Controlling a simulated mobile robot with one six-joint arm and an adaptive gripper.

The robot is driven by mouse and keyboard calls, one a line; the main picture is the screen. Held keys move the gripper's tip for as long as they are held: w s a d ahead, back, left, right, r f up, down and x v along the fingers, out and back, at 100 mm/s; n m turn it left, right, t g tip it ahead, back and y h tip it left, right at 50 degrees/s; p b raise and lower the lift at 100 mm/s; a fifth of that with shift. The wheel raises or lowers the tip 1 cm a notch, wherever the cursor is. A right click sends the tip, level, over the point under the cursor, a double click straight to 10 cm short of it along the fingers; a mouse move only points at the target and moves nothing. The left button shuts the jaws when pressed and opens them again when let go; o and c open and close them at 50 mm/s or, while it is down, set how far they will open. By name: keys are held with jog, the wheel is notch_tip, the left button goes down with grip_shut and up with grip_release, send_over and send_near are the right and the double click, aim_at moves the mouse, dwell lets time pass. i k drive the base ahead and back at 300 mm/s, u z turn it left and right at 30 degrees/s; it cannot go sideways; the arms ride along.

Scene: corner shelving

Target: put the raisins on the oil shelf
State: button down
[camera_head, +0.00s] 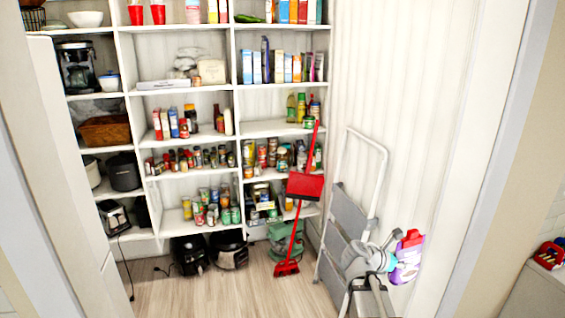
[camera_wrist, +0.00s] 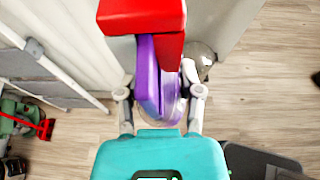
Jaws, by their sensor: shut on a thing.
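The raisins (camera_head: 407,262) are a purple package with a red top. They are held upright at the lower right of the head view, in front of the folded step ladder. My gripper (camera_head: 394,250) is shut on the package from its left side. In the wrist view the purple body of the raisins (camera_wrist: 148,75) sits between the two fingers of my gripper (camera_wrist: 160,98), with the red end at the top. The oil shelf (camera_head: 262,129) is across the room in the right shelf column, with several bottles at its right end. Its left part looks bare.
A grey step ladder (camera_head: 350,220) leans on the right wall, and a red broom (camera_head: 305,185) stands before the right shelf column. A jar shelf (camera_head: 190,170) lies to the left. Black appliances (camera_head: 190,254) stand on the floor. The wooden floor (camera_head: 240,290) in front is clear.

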aim_at(263, 129)
jog(key=i, duration=2.7)
jog(key=u, duration=0.55)
